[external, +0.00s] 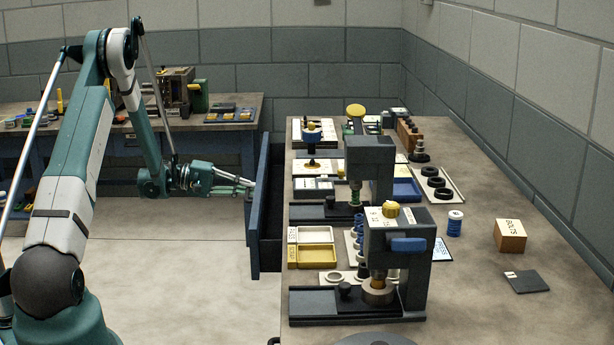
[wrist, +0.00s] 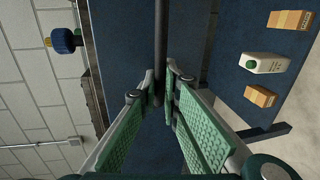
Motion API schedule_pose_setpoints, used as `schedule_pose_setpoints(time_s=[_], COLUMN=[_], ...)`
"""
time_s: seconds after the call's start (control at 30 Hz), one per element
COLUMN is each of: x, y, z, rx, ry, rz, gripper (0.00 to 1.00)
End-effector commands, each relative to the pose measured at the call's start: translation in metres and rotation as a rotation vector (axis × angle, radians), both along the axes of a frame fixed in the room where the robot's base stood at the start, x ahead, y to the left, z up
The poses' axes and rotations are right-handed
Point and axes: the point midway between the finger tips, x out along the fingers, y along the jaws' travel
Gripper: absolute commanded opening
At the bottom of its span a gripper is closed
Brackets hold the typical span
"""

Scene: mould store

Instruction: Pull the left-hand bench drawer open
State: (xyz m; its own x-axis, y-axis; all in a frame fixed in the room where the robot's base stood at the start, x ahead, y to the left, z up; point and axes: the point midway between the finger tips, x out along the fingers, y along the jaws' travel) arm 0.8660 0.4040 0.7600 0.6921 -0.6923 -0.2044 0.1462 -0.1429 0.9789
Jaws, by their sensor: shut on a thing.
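The blue bench drawer (external: 263,205) stands out from the left side of the bench in the external view. A dark gap shows between its front panel and the bench edge. My gripper (external: 249,184) is at the outer face of that panel. In the wrist view my gripper (wrist: 163,88) is shut on a dark bar handle (wrist: 161,35), with a green pad on each side. The blue drawer front (wrist: 120,50) lies behind the bar. The fingers hide part of the handle, and the drawer's contents cannot be seen.
The bench top (external: 480,290) carries two presses, trays and a wooden box (external: 510,236). Another bench (external: 225,122) stands at the back left. The floor (external: 190,260) left of the drawer is clear.

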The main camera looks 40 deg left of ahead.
Motion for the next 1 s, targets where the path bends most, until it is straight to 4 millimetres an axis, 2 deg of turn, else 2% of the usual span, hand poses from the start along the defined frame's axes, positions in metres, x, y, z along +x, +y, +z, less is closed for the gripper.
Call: schedule_pose_setpoints(time_s=[0.1,0.5,0.7,1.0], x=[-0.025,-0.099,-0.123,-0.134], y=[0.027,0.101,0.123,0.135], z=[0.0,0.0,0.0,0.001], rx=[0.001,0.0,0.001,0.001], ry=[-0.001,0.0,-0.001,-0.001], rz=[0.005,0.004,0.002,0.001], gripper=[0.0,0.0,0.0,0.0])
